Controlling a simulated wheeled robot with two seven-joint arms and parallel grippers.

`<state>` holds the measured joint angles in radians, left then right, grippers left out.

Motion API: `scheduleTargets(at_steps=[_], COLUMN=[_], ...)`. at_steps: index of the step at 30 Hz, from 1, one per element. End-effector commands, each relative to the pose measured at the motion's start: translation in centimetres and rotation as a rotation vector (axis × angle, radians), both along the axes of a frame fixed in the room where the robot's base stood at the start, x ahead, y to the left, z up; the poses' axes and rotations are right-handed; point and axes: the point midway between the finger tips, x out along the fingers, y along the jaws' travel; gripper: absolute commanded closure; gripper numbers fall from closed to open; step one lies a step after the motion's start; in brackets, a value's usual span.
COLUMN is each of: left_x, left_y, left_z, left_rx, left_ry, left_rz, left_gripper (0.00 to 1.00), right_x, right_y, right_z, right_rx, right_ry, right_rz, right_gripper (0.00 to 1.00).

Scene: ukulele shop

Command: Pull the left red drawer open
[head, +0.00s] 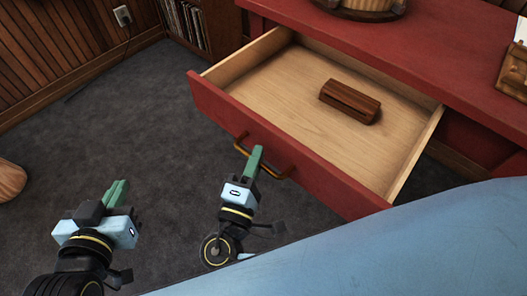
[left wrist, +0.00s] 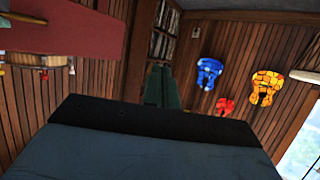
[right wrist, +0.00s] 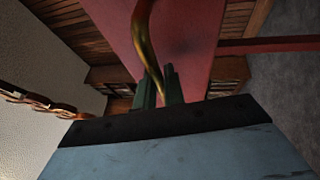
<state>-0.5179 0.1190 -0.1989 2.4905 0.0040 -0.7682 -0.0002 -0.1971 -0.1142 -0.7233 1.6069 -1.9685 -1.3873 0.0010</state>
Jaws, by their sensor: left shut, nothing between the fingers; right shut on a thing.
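The red drawer (head: 285,155) is pulled well out of the red counter (head: 440,65) in the head view. Its pale wooden inside shows, with a dark brown wooden block (head: 350,101) lying in it. A curved brass handle (head: 266,160) is on its front. My right gripper (head: 256,155) is shut on the handle, near its left end; the brass handle (right wrist: 145,35) also runs down between its fingers in the right wrist view. My left gripper (head: 120,188) is shut and empty, over the carpet left of the drawer and apart from it.
Grey carpet (head: 120,135) is open in front and left of the drawer. A shelf of records (head: 185,22) stands at the back beside the wood-panelled wall. A rounded wooden thing (head: 10,180) is at the left edge. A round wooden object (head: 362,8) stands on the counter.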

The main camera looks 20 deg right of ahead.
Motion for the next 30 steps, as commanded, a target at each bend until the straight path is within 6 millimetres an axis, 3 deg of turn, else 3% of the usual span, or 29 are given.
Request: scheduleTargets(at_steps=[10,11,16,26,30], left_x=[0.0,0.0,0.0,0.0,-0.7], left_y=[0.0,0.0,0.0,0.0,0.5], left_z=[0.1,0.1,0.0,0.0,-1.2], left_rx=[-0.001,-0.001,-0.001,0.001,0.024], left_ry=[-0.004,-0.004,-0.004,0.003,0.089], left_rz=[-0.001,-0.001,0.0,0.0,0.009], left_gripper=[1.0,1.0,1.0,1.0,1.0], right_x=[0.0,0.0,0.0,0.0,0.0], right_y=[0.1,0.1,0.1,0.1,0.1], right_z=[0.0,0.0,0.0,0.2,1.0], right_rx=[0.0,0.0,0.0,0.0,0.001], right_ry=[0.0,0.0,0.0,0.0,-0.001], right_rz=[-0.002,-0.002,-0.001,0.0,-0.001], right_gripper=[1.0,0.88,0.68,0.68,0.68])
